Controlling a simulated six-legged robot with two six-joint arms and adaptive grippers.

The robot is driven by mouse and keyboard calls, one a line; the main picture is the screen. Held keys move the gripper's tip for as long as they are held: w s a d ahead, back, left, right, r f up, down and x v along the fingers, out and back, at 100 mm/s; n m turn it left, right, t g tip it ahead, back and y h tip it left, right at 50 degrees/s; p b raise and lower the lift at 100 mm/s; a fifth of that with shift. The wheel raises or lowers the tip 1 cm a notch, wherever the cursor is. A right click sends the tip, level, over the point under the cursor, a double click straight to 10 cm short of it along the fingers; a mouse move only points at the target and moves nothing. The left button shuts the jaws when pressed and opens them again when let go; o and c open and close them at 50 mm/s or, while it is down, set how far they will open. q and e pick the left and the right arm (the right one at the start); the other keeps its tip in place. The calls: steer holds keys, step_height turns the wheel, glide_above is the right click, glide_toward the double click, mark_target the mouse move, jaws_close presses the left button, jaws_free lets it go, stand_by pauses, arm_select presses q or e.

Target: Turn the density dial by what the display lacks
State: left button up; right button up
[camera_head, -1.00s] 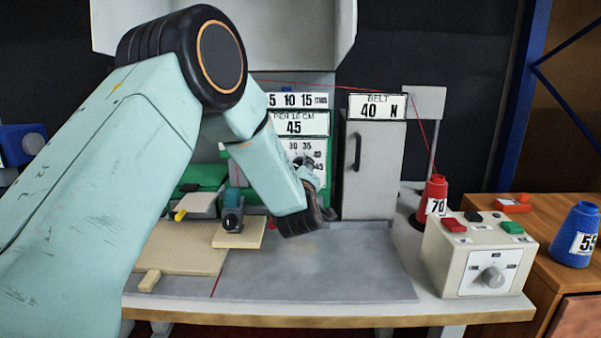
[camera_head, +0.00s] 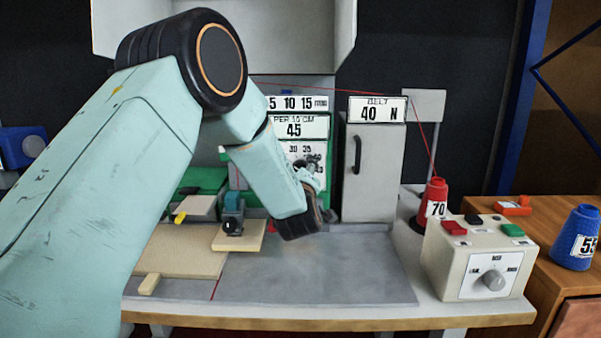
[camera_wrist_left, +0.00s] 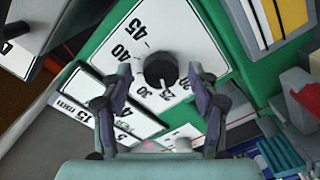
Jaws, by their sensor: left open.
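In the head view the plate is partly hidden behind my left gripper (camera_head: 312,165). The display (camera_head: 294,127) above it reads 45 under "PER 10 CM". In the wrist view my left gripper's fingers are apart, one on each side of the knob. The gripper is open; I cannot tell whether either finger touches the knob. My right gripper is not in view.
A strip reading 5 10 15 mm (camera_head: 298,102) is above the display. A grey cabinet (camera_head: 373,170) with a "BELT 40 N" sign (camera_head: 377,109) stands to the right. A control box (camera_head: 480,255), a red cone (camera_head: 434,198) and a blue cone (camera_head: 575,238) are farther right.

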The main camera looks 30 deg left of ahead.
arm_select(q)
steer(key=v, duration=1.2)
steer(key=shift+s, duration=0.1)
stand_by(0.4)
